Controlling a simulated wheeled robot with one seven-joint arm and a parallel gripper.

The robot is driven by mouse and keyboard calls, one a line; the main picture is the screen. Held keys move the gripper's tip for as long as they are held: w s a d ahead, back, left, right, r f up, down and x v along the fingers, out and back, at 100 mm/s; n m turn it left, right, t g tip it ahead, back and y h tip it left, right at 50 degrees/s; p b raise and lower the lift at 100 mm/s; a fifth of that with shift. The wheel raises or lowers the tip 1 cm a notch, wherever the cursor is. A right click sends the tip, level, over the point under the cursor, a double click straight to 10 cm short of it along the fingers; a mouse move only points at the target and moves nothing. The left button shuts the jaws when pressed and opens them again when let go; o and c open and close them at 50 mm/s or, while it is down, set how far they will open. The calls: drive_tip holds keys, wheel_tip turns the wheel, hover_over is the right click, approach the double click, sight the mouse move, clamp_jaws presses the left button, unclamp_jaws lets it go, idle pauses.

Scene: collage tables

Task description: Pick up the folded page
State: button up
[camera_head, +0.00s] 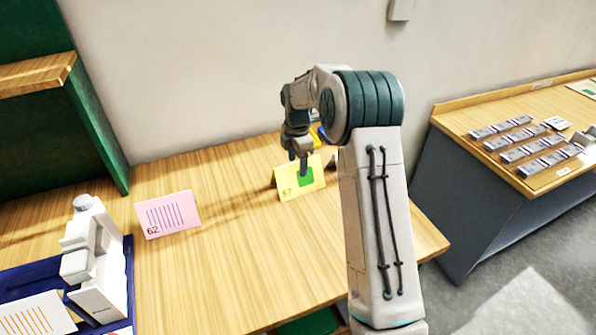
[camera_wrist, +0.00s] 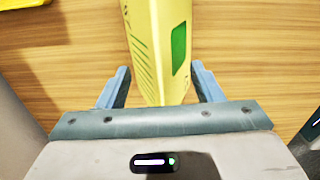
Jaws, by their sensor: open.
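A yellow folded page (camera_head: 298,180) marked 57 with a green square stands like a tent on the wooden table. My gripper (camera_head: 298,160) is right above it, pointing down, with a finger in front of the page in the head view. In the wrist view the folded page (camera_wrist: 160,50) runs between the two open blue-grey fingers (camera_wrist: 161,88), one on each side of it. I see a gap on both sides. The lower edges of the page are partly hidden by the gripper body.
A pink folded page (camera_head: 167,214) marked 62 stands to the left on the table (camera_head: 240,260). A white device (camera_head: 95,262) stands on a blue mat at the far left. Another table (camera_head: 480,150) holds rows of small blocks.

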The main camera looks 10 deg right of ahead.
drive_tip(key=shift+f, duration=0.55)
drive_tip(key=c, duration=1)
drive_tip(key=shift+r, duration=0.1)
drive_tip(key=shift+c, duration=0.2)
